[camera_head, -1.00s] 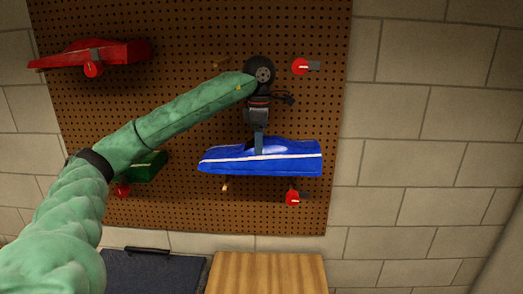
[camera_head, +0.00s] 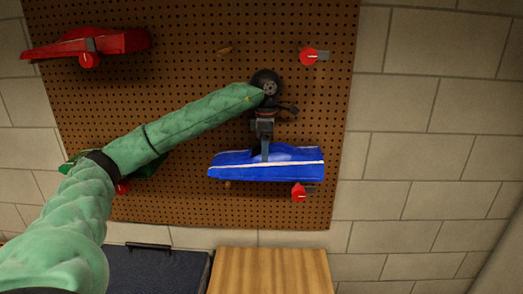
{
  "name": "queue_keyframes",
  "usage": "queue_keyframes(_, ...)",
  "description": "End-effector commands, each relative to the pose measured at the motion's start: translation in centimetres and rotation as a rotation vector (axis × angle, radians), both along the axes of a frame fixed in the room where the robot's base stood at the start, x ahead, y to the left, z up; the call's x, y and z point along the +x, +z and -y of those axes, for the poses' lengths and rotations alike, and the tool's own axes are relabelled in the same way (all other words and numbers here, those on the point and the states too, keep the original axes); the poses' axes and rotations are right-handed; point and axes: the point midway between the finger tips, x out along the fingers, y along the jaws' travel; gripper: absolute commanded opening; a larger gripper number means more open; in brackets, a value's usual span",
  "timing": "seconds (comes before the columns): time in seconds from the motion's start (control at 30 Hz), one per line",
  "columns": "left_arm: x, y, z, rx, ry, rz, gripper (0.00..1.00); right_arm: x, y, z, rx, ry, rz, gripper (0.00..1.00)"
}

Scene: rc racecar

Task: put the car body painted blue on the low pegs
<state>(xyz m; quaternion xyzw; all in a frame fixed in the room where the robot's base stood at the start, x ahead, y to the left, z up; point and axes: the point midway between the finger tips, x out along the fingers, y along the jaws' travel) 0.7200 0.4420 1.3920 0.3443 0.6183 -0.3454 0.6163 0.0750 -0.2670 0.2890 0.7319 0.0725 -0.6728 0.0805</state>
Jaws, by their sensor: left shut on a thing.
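The blue car body (camera_head: 290,168) with a white stripe is in front of the pegboard, at its lower right. My left gripper (camera_head: 265,153) is shut on its top middle from above. The low pegs show just under the car: a red-ended peg (camera_head: 299,193) below its right part and a small tan peg (camera_head: 227,184) below its left part. I cannot tell whether the car touches them. My right gripper is not in view.
A red car body (camera_head: 110,42) hangs at the pegboard's (camera_head: 200,100) upper left. A green car body (camera_head: 150,167) is partly behind my left arm. Upper pegs (camera_head: 309,56) at the right are empty. A wooden surface (camera_head: 270,270) and a dark case (camera_head: 150,270) are below.

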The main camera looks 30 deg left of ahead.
Motion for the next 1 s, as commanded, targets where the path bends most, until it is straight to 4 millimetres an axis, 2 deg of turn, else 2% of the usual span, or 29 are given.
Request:
queue_keyframes(0.03, 0.2, -0.1, 0.0, -0.001, 0.0, -0.001, 0.33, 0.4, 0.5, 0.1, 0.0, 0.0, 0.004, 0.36)
queue_keyframes(0.13, 0.4, -0.6, 0.1, -0.001, -0.001, -0.001, 0.33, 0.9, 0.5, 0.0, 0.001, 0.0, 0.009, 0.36)
queue_keyframes(0.37, 0.4, -0.7, 0.1, 0.0, -0.001, 0.0, 0.33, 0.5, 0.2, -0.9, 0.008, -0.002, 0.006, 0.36)
queue_keyframes(0.4, 0.4, -0.7, 0.1, 0.0, -0.001, 0.0, 0.65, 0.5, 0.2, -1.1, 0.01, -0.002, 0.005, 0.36)
queue_keyframes(0.5, 0.4, -0.7, 0.1, 0.0, -0.001, 0.0, 0.82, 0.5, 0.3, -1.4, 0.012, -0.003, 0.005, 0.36)
queue_keyframes(0.87, 0.4, -0.3, 0.1, -0.001, -0.001, 0.001, 0.82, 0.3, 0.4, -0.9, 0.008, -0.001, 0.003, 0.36)
queue_keyframes(1.0, 0.4, 1.2, 0.1, -0.001, -0.001, 0.003, 0.82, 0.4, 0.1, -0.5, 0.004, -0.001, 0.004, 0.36)
